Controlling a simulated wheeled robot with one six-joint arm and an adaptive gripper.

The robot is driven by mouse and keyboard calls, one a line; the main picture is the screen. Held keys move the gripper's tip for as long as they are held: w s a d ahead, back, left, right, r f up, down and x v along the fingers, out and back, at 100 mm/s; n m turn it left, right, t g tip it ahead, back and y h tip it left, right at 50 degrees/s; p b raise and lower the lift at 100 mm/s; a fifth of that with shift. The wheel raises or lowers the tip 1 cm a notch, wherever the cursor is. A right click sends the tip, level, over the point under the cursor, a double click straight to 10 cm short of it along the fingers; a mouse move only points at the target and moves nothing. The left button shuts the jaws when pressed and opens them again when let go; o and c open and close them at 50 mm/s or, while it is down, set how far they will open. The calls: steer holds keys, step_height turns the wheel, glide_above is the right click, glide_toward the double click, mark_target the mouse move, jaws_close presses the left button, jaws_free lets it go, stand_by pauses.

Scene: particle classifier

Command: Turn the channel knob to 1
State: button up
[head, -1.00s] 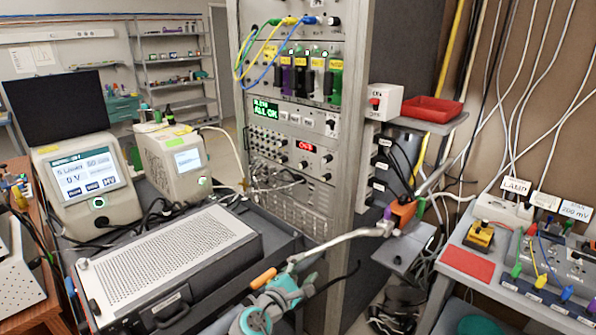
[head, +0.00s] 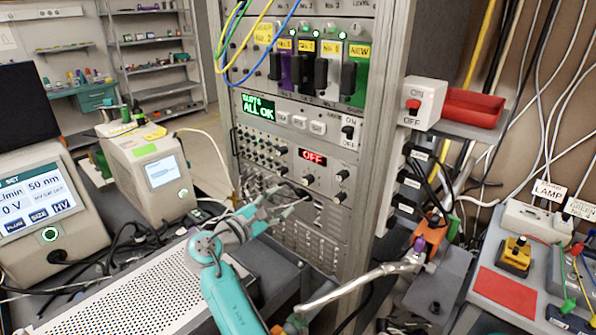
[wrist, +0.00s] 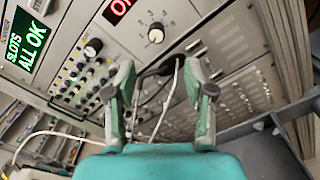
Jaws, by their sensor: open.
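My gripper (head: 272,205) is open and in front of the rack's lower panels in the head view. In the wrist view my gripper (wrist: 160,82) has its two fingers apart with no knob between them; cables show in the gap. Another black knob (wrist: 93,47) is beyond the left finger. No channel label is legible, and the dial's setting cannot be read.
Dark and white cables (wrist: 165,80) hang from the panel near my fingers. A green display (head: 258,108) reads SLOTS ALL OK. A perforated metal box (head: 130,285) lies below my arm.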

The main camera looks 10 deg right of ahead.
mark_target(305, 183)
steer(key=x, duration=1.1)
steer(key=shift+w+a+r, duration=0.1)
steer(key=shift+w, duration=0.25)
steer(key=shift+c, duration=0.3)
jaws_close()
